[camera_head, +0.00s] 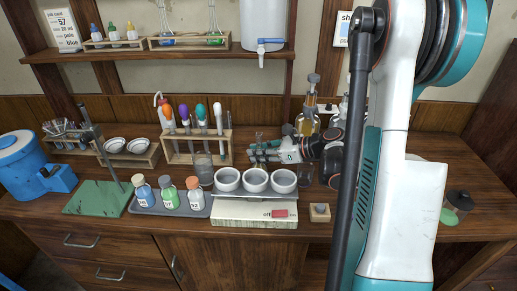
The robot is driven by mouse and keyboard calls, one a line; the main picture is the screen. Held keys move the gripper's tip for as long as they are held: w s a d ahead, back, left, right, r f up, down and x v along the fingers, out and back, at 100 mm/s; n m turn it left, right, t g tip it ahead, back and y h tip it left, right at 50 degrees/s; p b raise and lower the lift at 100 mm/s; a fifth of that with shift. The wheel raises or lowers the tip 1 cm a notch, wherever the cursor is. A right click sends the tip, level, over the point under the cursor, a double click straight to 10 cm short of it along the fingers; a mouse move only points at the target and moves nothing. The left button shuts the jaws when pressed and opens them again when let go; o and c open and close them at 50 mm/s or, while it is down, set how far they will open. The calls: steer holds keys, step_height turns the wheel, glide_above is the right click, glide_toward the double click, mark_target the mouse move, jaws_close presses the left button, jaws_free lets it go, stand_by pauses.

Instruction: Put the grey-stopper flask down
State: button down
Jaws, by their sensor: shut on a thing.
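My gripper (262,151) reaches in from the right, low over the middle of the bench behind the row of white cups. It is shut on a small clear glass piece with a dark grey top, which I take for the grey-stopper flask (259,136). Only its upper part shows between the fingers. Its lower part is hidden behind the fingers and cups, so I cannot tell whether it touches the bench. Another flask, with amber liquid and a greyish stopper (309,118), stands farther back, behind my wrist.
White cups (255,181) stand on a pale unit (254,212) in front of my gripper. A tube rack (196,152) and a glass beaker (204,168) are to its left. Three capped bottles (169,193) stand front left. My arm hides much of the right bench.

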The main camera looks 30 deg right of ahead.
steer(key=shift+f, duration=0.2)
steer(key=c, duration=1.6)
jaws_free()
steer(key=shift+o, duration=0.2)
steer(key=shift+r, duration=0.15)
steer(key=shift+s+d+r, duration=0.1)
steer(key=shift+s+r, duration=0.05)
steer(key=shift+r, duration=0.05)
steer(key=p+v, duration=0.3)
steer(key=v, duration=0.8)
steer(key=shift+s+d, duration=0.25)
